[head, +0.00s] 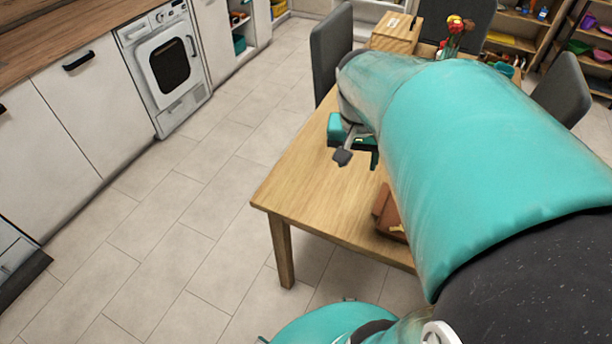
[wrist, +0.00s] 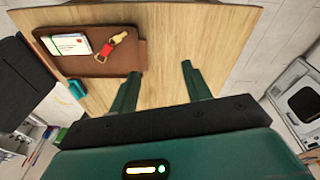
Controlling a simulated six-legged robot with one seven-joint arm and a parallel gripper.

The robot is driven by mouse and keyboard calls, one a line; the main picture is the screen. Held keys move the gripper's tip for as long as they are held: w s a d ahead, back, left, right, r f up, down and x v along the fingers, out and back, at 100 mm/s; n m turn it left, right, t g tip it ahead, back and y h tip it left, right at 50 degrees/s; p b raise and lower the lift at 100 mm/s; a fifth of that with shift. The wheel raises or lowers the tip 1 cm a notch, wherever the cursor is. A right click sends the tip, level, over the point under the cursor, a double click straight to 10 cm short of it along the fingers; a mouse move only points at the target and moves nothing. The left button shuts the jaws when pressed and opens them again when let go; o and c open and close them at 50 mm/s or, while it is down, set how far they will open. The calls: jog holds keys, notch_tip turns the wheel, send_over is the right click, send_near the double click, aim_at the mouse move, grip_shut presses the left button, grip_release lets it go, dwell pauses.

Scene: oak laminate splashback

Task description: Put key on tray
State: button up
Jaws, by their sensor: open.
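The brown tray (wrist: 72,68) lies on the table and shows whole in the wrist view. Its edge also shows in the head view (head: 383,203), partly hidden by my arm. A key with a red and yellow fob (wrist: 112,46) lies on the tray, beside white cards or envelopes (wrist: 70,44). My gripper (wrist: 160,72) is open over bare table, to the side of the tray. Nothing is between its fingers. In the head view my gripper (head: 358,158) shows above the table, partly hidden by my arm.
The wooden table (head: 300,190) has bare space at its near left corner. A wooden box (head: 396,34) and red and yellow flowers (head: 455,26) stand at the far end. Dark chairs (head: 331,50) flank the table. A washing machine (head: 166,66) stands left, across open floor.

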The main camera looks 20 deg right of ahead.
jog(key=s+a+r+n+t, duration=0.2)
jog(key=s+a+n, duration=0.1)
jog(key=a, duration=0.3)
jog(key=s+a+r+n+t+y, duration=0.1)
jog(key=s+a+r+n+t, duration=0.1)
jog(key=a, duration=0.5)
jog(key=shift+s+r+n+t+y, duration=0.35)
jog(key=shift+s+n, duration=0.3)
jog(key=shift+n, duration=0.35)
jog(key=shift+c, duration=0.2)
jog(key=shift+c, duration=1.1)
jog(key=shift+d, duration=0.1)
